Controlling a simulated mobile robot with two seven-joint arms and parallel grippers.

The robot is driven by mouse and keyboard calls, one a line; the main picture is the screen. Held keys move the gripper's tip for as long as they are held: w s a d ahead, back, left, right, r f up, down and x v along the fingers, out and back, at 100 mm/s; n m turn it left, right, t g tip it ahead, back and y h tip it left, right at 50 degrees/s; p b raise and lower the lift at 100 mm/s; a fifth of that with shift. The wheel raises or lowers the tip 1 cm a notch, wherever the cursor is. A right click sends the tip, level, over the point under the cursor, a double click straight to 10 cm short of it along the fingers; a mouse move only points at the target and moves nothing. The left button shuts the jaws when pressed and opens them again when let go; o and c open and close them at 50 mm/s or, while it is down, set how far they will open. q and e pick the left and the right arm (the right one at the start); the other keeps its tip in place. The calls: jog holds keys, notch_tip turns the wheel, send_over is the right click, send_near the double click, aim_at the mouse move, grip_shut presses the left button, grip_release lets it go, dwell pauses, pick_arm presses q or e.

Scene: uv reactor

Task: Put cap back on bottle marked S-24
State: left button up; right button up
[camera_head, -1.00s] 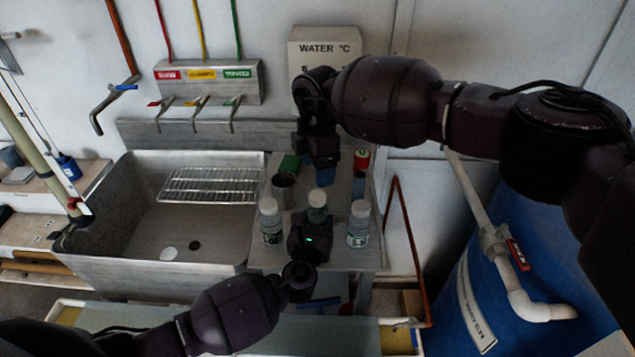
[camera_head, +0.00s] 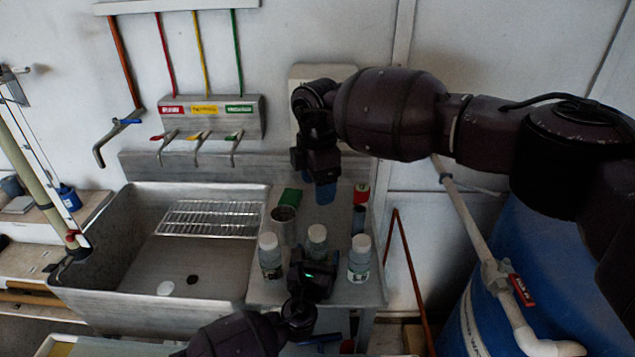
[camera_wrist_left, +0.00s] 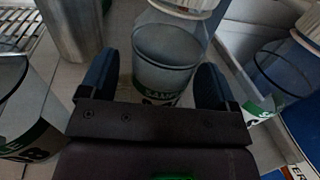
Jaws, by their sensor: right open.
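Three clear bottles with white caps stand in a row on the steel side surface: a left bottle (camera_head: 270,257), a middle bottle (camera_head: 317,240) and a right bottle (camera_head: 360,259). Their full markings are too small or hidden, so I cannot tell which is S-24. My left gripper (camera_head: 311,262) is in front of the middle bottle. In the left wrist view, its blue fingers (camera_wrist_left: 155,82) stand apart either side of the middle bottle's green-labelled body (camera_wrist_left: 166,62), with a gap at the left. My right gripper (camera_head: 325,190) is open and empty, above the surface behind the bottles.
A metal cup (camera_head: 284,226), a green block (camera_head: 290,198) and a red container (camera_head: 361,193) stand behind the bottles. The steel sink (camera_head: 120,240) at left holds a wire rack (camera_head: 210,217) and a small white disc (camera_head: 165,288). A blue barrel (camera_head: 540,270) is at right.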

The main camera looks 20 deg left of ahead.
pick_arm(q)
jog(key=s, duration=1)
jog(key=shift+s+d, duration=0.4)
